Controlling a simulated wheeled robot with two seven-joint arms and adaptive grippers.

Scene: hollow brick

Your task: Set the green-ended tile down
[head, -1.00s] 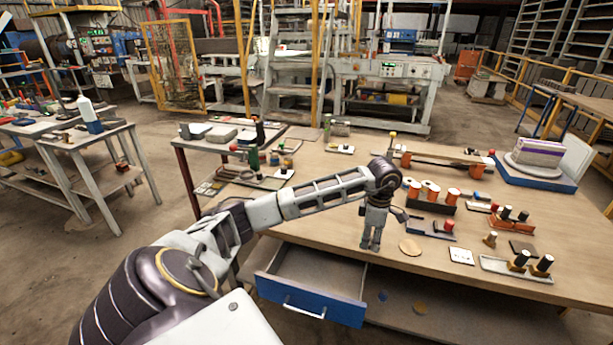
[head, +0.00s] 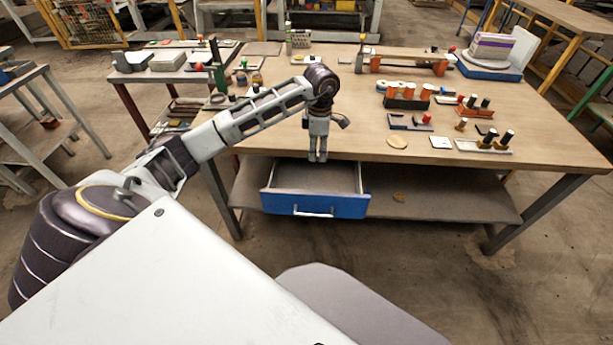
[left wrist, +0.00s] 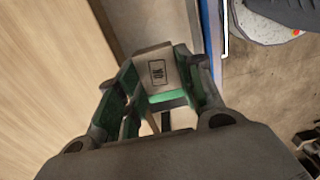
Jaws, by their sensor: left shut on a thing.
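My left gripper (head: 317,158) points down at the table's front edge, over the back part of the open blue drawer (head: 315,206). In the left wrist view my left gripper (left wrist: 155,92) is shut on a pale tile (left wrist: 157,66) with a dark printed mark and a green end (left wrist: 167,97). The fingers hide part of the tile's sides. In the head view I cannot make the tile out between the fingers. The drawer's visible inside looks empty. My right gripper is not in view.
The wooden table (head: 360,110) holds orange cylinders in a black rack (head: 408,100), a round disc (head: 397,142), a white card (head: 440,143) and black-topped pegs (head: 495,140). A purple-banded box (head: 492,46) stands at the back right. The lower shelf (head: 440,205) is mostly clear.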

